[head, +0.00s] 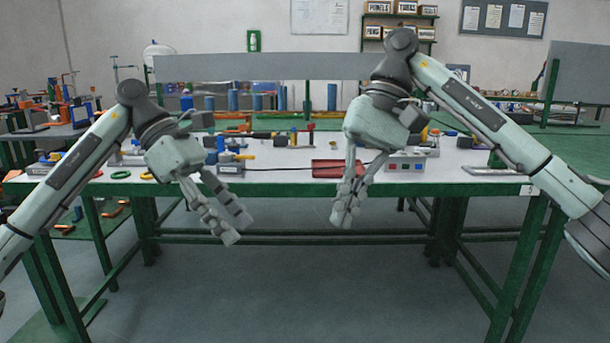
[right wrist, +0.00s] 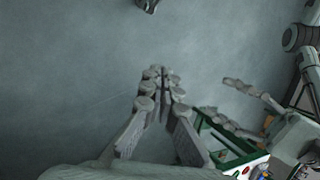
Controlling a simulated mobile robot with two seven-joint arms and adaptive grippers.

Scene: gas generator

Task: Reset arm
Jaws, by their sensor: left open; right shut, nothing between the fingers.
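My left gripper (head: 232,226) hangs in front of the workbench's near edge in the head view, pointing down and to the right. It is open and empty. My right gripper (head: 343,215) hangs in front of the near edge, to the right of the left one, pointing down. Its fingers are together with nothing between them; the right wrist view also shows this right gripper (right wrist: 160,75) closed above bare floor. The left gripper's fingers (right wrist: 250,100) show at the right of the right wrist view. The two grippers are apart.
The green-framed workbench (head: 290,185) spans the middle. On it are a red tray (head: 338,168), a white box with coloured sockets (head: 405,162), a green ring (head: 121,174) and several tools. The grey floor (head: 290,290) in front is clear. A grey panel (head: 265,67) stands behind.

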